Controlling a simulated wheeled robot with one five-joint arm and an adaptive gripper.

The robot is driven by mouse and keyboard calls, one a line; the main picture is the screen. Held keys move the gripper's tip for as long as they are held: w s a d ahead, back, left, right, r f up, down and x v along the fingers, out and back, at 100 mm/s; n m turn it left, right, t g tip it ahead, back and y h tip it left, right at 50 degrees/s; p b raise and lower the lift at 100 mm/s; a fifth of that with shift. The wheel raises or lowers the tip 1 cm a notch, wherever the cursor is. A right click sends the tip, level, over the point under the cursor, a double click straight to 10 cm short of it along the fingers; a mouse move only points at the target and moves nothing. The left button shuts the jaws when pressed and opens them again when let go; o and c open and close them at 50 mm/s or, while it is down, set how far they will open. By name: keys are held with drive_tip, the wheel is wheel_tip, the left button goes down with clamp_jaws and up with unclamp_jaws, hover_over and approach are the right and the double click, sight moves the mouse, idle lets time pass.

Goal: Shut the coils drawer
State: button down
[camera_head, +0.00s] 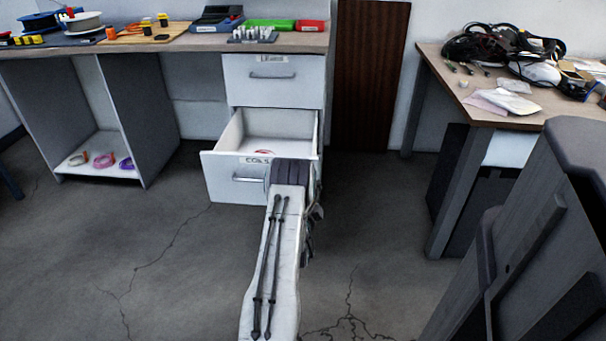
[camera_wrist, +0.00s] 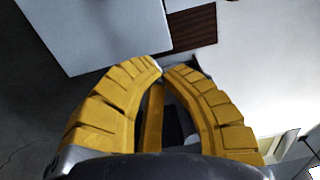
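The coils drawer (camera_head: 222,181) is pulled out from the lower part of the white cabinet in the head view. Its front carries a "COILS" label and a metal handle (camera_head: 248,179), and a small reddish item shows inside. My arm reaches to the right end of the drawer front and covers that corner; my gripper's fingers are hidden there. In the wrist view my gripper (camera_wrist: 162,68) has its yellow fingers converging, tips together, with nothing seen between them. A pale panel (camera_wrist: 88,32) lies beyond the fingertips; whether they touch it I cannot tell.
The upper drawer (camera_head: 275,96) is closed. A workbench (camera_head: 200,42) with spools and bins runs above. A brown panel (camera_head: 368,75) stands right of the cabinet. Floor left of my arm is clear.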

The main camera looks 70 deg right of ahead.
drive_tip(key=b+x, duration=1.1)
drive_tip(key=x, duration=0.2)
drive_tip(key=shift+b, duration=0.35)
drive_tip(key=shift+w+d, duration=0.1)
drive_tip(key=shift+d, duration=0.15)
